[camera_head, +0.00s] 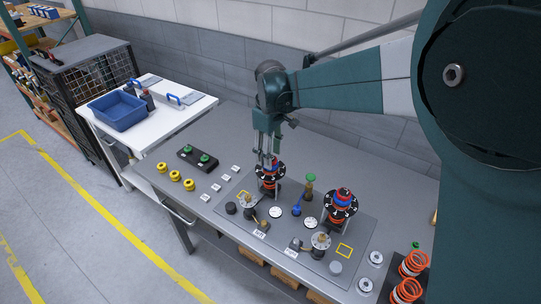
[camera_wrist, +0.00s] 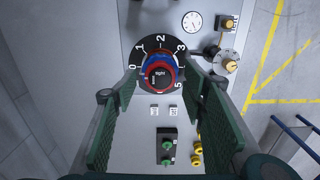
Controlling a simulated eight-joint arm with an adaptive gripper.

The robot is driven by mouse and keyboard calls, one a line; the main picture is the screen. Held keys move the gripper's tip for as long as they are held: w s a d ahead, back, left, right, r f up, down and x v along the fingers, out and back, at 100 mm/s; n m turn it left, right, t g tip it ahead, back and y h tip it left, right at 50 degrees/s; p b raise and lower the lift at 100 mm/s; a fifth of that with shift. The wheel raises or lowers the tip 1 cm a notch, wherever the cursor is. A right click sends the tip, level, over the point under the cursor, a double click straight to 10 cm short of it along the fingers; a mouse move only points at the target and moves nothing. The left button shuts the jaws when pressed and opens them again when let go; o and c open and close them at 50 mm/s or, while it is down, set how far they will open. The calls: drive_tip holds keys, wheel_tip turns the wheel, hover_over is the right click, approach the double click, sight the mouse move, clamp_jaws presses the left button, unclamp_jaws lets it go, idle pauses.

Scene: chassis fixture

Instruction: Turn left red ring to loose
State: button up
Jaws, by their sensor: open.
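The left red ring (camera_wrist: 160,63) sits around a black knob centre marked "tight", with blue beside it, on a black numbered dial (camera_wrist: 140,50). In the head view the left dial stack (camera_head: 270,184) stands on the grey plate, with its top partly hidden by my gripper (camera_head: 267,154). My gripper (camera_wrist: 160,80) is open, pointing down over the stack. In the wrist view its two green fingers lie left and right of the ring, with visible gaps; I cannot tell how far above it they are. The right stack's red ring (camera_head: 343,192) stands apart to the right.
Gauges, knobs and a green-topped post (camera_head: 309,186) stand close around the stack. A black box with green buttons (camera_head: 198,158) and yellow buttons (camera_head: 175,176) lie to the left. Orange springs (camera_head: 411,265) stand front right. A blue bin (camera_head: 118,110) is on the white table.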

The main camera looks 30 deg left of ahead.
wheel_tip(320, 180, up, 11)
drive_tip(key=shift+r, duration=0.15)
idle(0.4)
drive_tip(key=shift+d, duration=0.1)
idle(0.4)
drive_tip(key=d+r+m+t+b, duration=0.1)
drive_tip(key=d+r+m, duration=0.15)
drive_tip(key=d, duration=0.95)
drive_tip(key=d+r+m+t+y, duration=0.1)
drive_tip(key=d+m, duration=0.2)
drive_tip(key=d, duration=0.9)
drive_tip(key=d+r+m+t+b, duration=0.1)
drive_tip(key=d+r+m, duration=0.15)
drive_tip(key=d, duration=0.95)
drive_tip(key=s+d+f+m+t, duration=0.1)
drive_tip(key=s+d+f+m, duration=0.2)
drive_tip(key=d, duration=0.6)
drive_tip(key=s+d+f+m+t+b, duration=0.1)
drive_tip(key=s+d+f+m, duration=0.2)
drive_tip(key=s+d, duration=0.4)
drive_tip(key=s+d+f+m+t+h, duration=0.1)
drive_tip(key=s+d+f+m, duration=0.3)
drive_tip(key=d, duration=0.6)
drive_tip(key=shift+s+d+f+t+b, duration=0.4)
drive_tip(key=shift+s+f+t, duration=0.1)
drive_tip(key=shift+s+t, duration=0.1)
